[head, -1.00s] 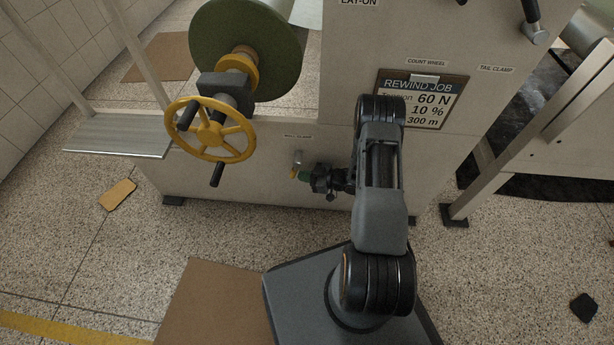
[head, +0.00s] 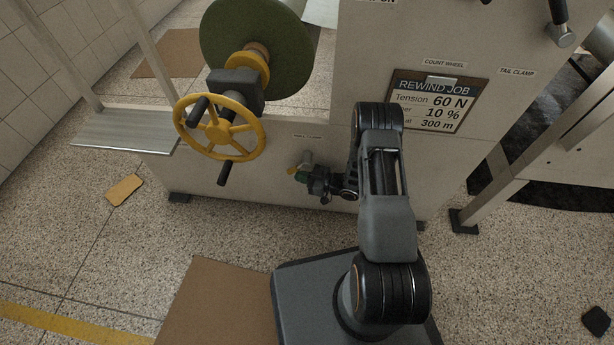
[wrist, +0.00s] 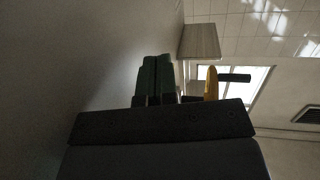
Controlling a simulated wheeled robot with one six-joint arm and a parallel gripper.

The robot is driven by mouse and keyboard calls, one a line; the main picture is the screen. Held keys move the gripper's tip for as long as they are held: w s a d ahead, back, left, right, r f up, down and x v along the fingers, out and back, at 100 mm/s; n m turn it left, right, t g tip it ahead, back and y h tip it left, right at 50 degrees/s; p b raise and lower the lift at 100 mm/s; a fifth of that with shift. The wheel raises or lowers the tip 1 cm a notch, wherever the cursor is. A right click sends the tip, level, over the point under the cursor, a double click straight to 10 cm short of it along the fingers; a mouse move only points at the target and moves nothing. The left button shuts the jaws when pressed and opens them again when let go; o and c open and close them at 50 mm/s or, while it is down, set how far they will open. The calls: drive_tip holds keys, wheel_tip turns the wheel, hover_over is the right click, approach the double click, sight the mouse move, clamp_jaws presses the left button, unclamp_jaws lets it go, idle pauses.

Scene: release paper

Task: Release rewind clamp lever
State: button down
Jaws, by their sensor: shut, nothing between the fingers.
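The clamp lever (head: 307,157) is a small grey metal part on the lower face of the beige machine, under a small label too blurred to read. A small yellow-orange piece shows at its lower left. My gripper (head: 301,177) is right at the lever's lower end, its green fingertips overlapping it in the head view; I cannot tell whether they touch. In the wrist view the green fingers (wrist: 153,80) are together, with nothing seen between them. The lever cannot be made out in the wrist view.
A yellow handwheel (head: 219,127) with dark handles stands out above and left of my gripper, in front of a green roll (head: 257,45). A metal shelf (head: 125,133) is at left. The job board (head: 437,101) hangs at right. Cardboard (head: 215,305) lies on the floor.

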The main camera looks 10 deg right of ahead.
drive_tip(key=shift+w+a+r, duration=0.25)
drive_tip(key=shift+a+r, duration=0.05)
drive_tip(key=shift+r, duration=0.15)
drive_tip(key=shift+d, duration=0.1)
drive_tip(key=s+d+f, duration=0.6)
drive_tip(key=d+f, duration=0.2)
drive_tip(key=f, duration=0.2)
drive_tip(key=shift+s+d+f+b, duration=0.2)
drive_tip(key=shift+d+f+b, duration=0.05)
drive_tip(key=shift+f+b, duration=0.15)
idle(0.4)
